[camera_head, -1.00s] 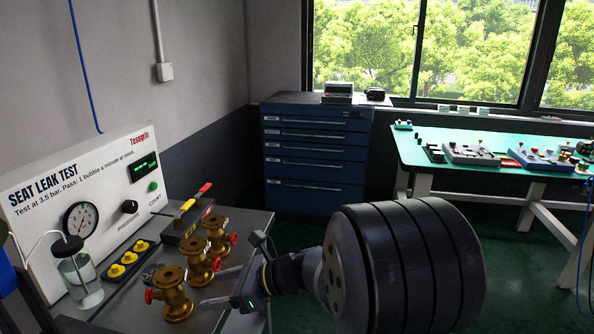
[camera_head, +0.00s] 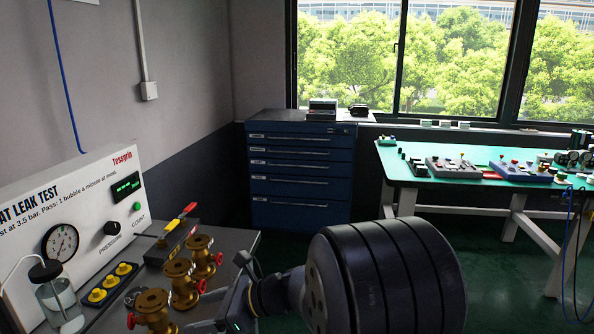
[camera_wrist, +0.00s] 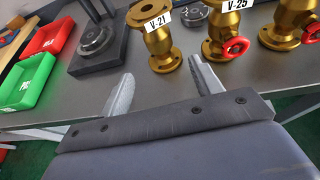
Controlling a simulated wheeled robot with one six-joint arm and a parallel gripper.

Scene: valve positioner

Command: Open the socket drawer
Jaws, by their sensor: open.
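A blue drawer cabinet (camera_head: 301,180) stands against the far wall in the head view, below the window's left end. Several drawers are stacked in it, each with a pale handle strip and a small label, and all look shut. The labels are too small to read, so I cannot tell which is the socket drawer. My gripper (camera_wrist: 160,76) is open and empty in the wrist view, its two fingers spread over the grey bench edge. In the head view it is low, beside the brass valves and far from the cabinet.
Brass valves (camera_head: 179,283) with red handwheels stand on the grey bench close to my gripper. A white seat leak test panel (camera_head: 88,205) rises behind them. A green-topped workbench (camera_head: 402,170) stands at the right. Green floor is free in front of the cabinet.

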